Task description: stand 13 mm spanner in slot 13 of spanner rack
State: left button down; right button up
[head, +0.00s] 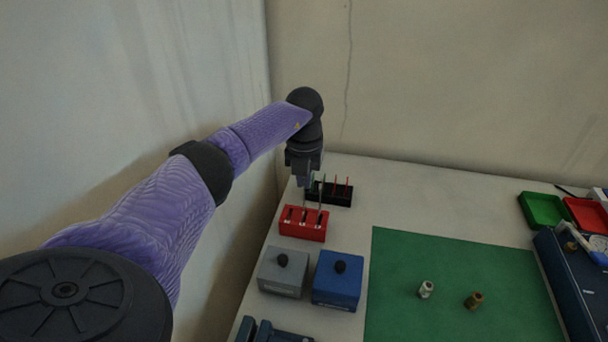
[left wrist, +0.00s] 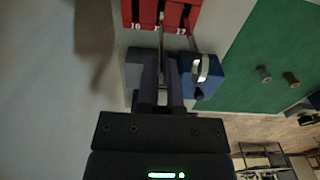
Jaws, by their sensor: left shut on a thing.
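The red spanner rack (head: 302,231) stands near the table's left edge; in the left wrist view its front (left wrist: 148,12) shows labels 10 and 17, with the middle label partly covered. My left gripper (head: 305,184) points down just behind the rack in the head view. In the left wrist view its fingers (left wrist: 161,85) are shut on a thin grey spanner (left wrist: 161,42), which reaches up to the middle slot. I cannot tell whether its end is inside the slot. Another spanner (left wrist: 201,68) with a bright ring end stands at slot 17. My right gripper is not in view.
A black rack (head: 341,200) with red-tipped tools stands behind the red rack. A grey box (head: 283,278) and a blue box (head: 337,285) with black knobs stand in front. A green mat (head: 450,265) holds two small fittings. Green and red trays (head: 543,210) lie far right.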

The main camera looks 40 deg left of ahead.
pick_arm(q)
jog(key=shift+f, duration=0.15)
jog(key=shift+f+b, duration=1.5)
jog(key=shift+f, duration=0.6)
jog(key=c, duration=0.7)
grip_release()
notch_tip(320, 180, up, 10)
jog(key=shift+r+p, duration=0.1)
jog(key=shift+p, duration=0.9)
